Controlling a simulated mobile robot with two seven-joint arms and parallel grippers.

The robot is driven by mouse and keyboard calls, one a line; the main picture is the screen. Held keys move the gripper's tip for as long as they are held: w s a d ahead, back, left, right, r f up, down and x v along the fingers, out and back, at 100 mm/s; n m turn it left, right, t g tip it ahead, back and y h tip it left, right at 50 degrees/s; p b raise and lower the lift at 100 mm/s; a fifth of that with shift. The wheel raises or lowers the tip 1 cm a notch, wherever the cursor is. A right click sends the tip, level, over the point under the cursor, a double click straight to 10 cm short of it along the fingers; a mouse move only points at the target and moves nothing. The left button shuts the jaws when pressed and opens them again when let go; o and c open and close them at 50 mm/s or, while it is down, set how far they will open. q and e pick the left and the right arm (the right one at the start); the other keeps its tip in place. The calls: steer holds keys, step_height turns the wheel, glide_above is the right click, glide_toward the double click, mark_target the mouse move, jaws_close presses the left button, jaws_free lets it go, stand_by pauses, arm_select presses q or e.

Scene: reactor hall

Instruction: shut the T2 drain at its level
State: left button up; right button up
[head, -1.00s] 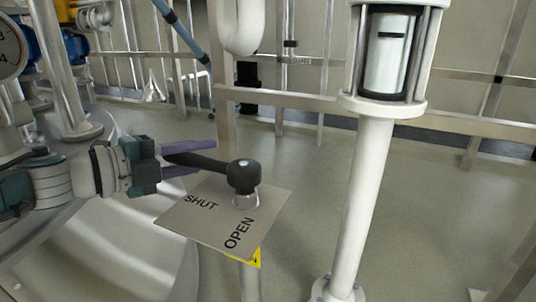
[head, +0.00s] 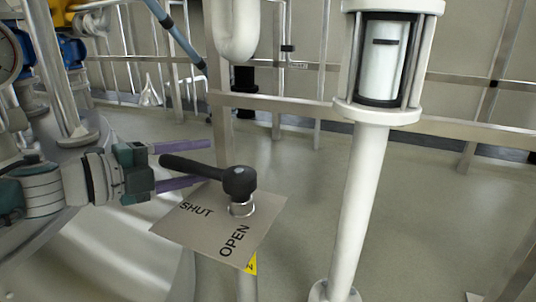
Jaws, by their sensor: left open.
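The drain valve has a black lever handle (head: 198,169) on a round hub (head: 239,182), above a grey plate (head: 212,228) marked SHUT and OPEN. The lever points left from the hub, toward the SHUT side of the plate. My left gripper (head: 186,165) comes in from the left and is open, its two purple fingers on the far and near sides of the lever's free end. I cannot tell whether they touch it. A sight glass (head: 385,60) with a dark mark on its white inside stands on a white post at the right. My right gripper is not in view.
A yellow tag (head: 250,264) shows below the plate. The white post (head: 360,210) stands right of the valve. A white pipe bend (head: 237,35) hangs above it. A metal rail (head: 280,104) runs behind. Open floor (head: 440,220) lies to the right.

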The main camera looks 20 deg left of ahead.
arm_select(q)
steer(key=p+v, duration=0.4)
steer(key=v, duration=0.5)
steer(key=shift+r, duration=0.1)
steer(key=shift+s+a, duration=0.15)
